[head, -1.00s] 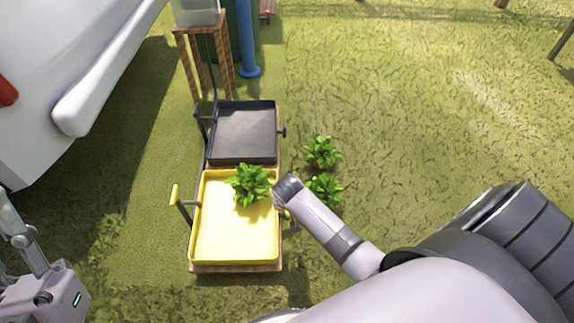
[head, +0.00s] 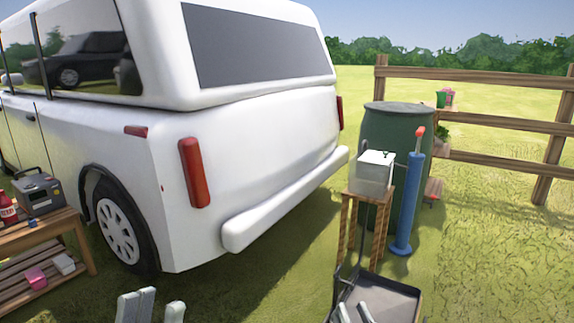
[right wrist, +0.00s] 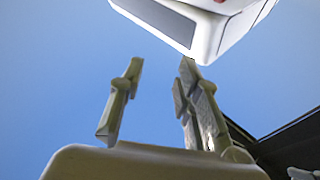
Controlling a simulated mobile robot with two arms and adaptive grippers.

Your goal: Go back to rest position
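My left gripper (head: 160,300) shows at the bottom edge of the head view, left of centre. Its fingers stand apart with nothing between them. My right gripper (head: 352,306) shows at the bottom edge in front of the dark tray, with only its fingertips in view. The right wrist view shows its two fingers (right wrist: 160,70) pointing up, spread apart and empty against the sky. The dark tray (head: 397,287) of the cart is partly cut off at the bottom of the head view. The yellow tray and plants on the ground are out of view.
A white van (head: 250,150) fills the left and middle. Open grass lies beyond.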

